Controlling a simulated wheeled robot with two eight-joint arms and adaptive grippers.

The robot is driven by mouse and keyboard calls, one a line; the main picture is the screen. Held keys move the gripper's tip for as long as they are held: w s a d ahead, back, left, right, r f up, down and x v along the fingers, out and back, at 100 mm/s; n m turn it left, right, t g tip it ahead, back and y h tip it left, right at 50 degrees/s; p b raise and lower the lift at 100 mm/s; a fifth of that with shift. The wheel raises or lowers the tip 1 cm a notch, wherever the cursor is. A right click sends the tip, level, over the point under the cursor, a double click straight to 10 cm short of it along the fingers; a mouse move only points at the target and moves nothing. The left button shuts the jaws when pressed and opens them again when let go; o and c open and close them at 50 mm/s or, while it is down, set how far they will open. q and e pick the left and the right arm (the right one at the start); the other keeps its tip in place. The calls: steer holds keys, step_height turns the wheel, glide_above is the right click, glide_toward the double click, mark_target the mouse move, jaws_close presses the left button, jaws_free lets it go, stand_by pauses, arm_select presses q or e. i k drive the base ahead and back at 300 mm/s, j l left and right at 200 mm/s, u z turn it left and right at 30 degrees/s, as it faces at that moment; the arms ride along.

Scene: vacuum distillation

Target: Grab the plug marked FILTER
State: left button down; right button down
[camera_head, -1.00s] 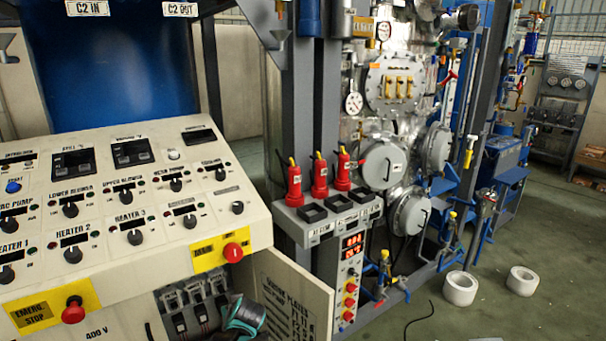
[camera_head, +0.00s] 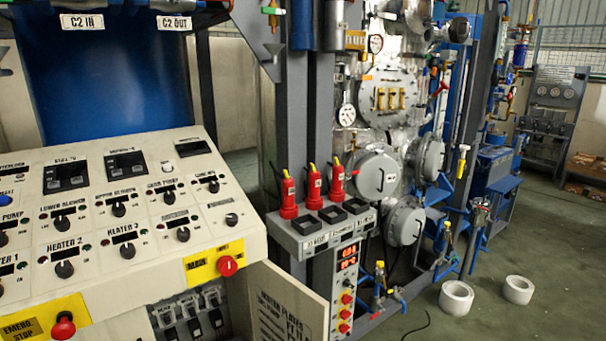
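Three red plugs with yellow tops stand upright in a row on a grey ledge (camera_head: 306,243) in the middle of the view: a left plug (camera_head: 288,196), a middle plug (camera_head: 313,188) and a right plug (camera_head: 337,179). Each has a small white tag, too small to read, so I cannot tell which is marked FILTER. Black square sockets (camera_head: 331,214) lie in front of them, with labels on the ledge's front edge that I cannot read surely. Neither of my grippers is in view.
A sloped control console (camera_head: 130,265) with knobs and red emergency buttons fills the left. An open panel door (camera_head: 285,312) juts out below the ledge. Metal vessels and pipes stand behind.

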mark_target(338, 173)
steer(key=i+l+z, duration=0.3)
steer(key=l+z, duration=0.15)
steer(key=i+l+z, duration=0.35)
steer(key=z, duration=0.15)
steer(key=i+l+u, duration=0.15)
steer(key=i+l, duration=0.45)
steer(key=i, duration=0.15)
